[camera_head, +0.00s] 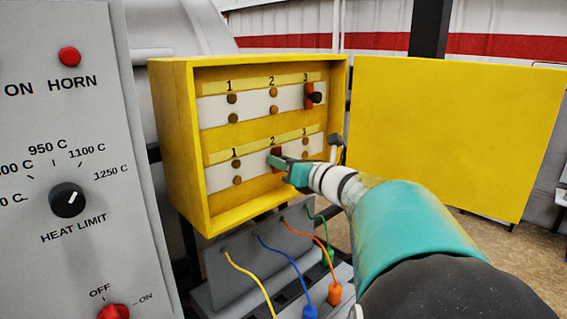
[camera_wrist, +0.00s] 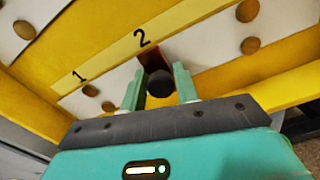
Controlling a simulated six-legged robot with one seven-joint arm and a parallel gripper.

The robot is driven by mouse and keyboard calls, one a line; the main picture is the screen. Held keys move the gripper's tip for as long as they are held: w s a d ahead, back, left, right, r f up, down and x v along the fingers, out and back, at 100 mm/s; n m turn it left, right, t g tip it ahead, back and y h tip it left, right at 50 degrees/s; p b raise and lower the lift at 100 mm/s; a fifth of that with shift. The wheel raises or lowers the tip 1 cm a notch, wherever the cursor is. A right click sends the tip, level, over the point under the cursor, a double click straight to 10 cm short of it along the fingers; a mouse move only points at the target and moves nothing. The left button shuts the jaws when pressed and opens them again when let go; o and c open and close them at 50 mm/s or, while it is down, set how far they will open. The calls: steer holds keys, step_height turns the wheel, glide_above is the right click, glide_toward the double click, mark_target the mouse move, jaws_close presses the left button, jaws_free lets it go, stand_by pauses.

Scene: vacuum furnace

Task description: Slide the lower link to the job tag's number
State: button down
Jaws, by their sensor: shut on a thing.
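The yellow box (camera_head: 185,160) stands open with two rows numbered 1, 2 and 3. The upper link (camera_head: 309,96), red-brown with a black knob, is at 3 in the upper row. The lower link (camera_head: 277,152) is at 2 in the lower row, mostly hidden behind my gripper (camera_head: 283,164). In the wrist view, my gripper (camera_wrist: 160,88) has its two teal fingers on either side of the lower link's black knob (camera_wrist: 160,84), shut on it. The link's red-brown body shows behind the knob, under the number 2. I see no job tag in either view.
The box's yellow door (camera_head: 450,130) is swung wide open to the right. A grey panel (camera_head: 70,270) with a heat limit dial (camera_head: 67,200) and a red horn button (camera_head: 70,57) stands at the left. Yellow, blue, orange and green cables (camera_head: 280,255) hang below the box.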

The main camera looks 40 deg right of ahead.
mark_target(306, 147)
steer(key=d, duration=1.1)
steer(key=shift+w, duration=0.25)
steer(key=shift+s+d, duration=0.1)
steer(key=shift+d, duration=0.05)
steer(key=c, duration=1.5)
jaws_free()
steer(key=shift+d, duration=0.1)
steer(key=o, duration=0.4)
steer(key=shift+d, duration=0.15)
steer(key=shift+c, duration=0.2)
steer(key=shift+a, duration=0.2)
steer(key=shift+d, duration=0.1)
steer(key=s, duration=1.4)
steer(key=shift+w, duration=0.1)
